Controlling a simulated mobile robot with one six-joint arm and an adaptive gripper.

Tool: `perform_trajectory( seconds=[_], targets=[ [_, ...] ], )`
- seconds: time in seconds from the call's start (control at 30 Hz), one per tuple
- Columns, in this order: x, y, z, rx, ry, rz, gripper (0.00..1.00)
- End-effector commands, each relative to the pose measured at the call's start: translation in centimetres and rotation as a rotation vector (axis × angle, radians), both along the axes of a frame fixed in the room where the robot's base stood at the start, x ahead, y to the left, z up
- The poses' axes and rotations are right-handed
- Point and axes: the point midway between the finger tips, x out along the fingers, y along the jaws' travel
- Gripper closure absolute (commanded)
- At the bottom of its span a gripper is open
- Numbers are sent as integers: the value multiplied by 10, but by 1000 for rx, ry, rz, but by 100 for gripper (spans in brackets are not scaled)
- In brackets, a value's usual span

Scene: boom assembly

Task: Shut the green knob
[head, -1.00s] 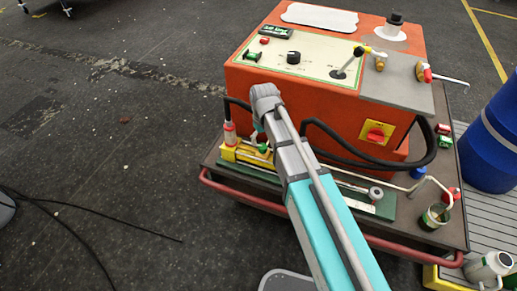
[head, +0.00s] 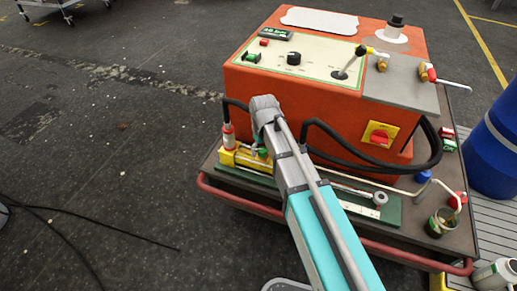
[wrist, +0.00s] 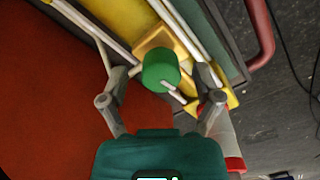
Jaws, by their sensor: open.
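The green knob (wrist: 160,71) sits on a yellow block and shows in the wrist view between the two fingers of my open gripper (wrist: 162,75). A gap shows on each side of the knob, and I cannot tell how deep it lies between the fingers. A thin pale pin sticks out from the knob toward the lower right. In the head view the green knob (head: 263,153) is partly visible beside my arm, on the yellow valve body (head: 240,157) at the machine's front left. My arm hides most of the gripper there.
The orange machine box (head: 290,105) with its control panel stands right behind. Black hoses (head: 375,160) loop at its front. A red rail (head: 240,205) runs along the cart's front edge. A blue barrel (head: 492,150) stands right.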

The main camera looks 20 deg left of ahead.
Motion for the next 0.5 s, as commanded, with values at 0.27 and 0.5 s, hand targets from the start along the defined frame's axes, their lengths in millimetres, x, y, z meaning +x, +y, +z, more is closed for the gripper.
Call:
perform_trajectory(
  seconds=[0.27,0.5],
  targets=[
    [0,0,0,0,0,1,59],
    [0,0,0,-1,-1,1,100]
  ],
)
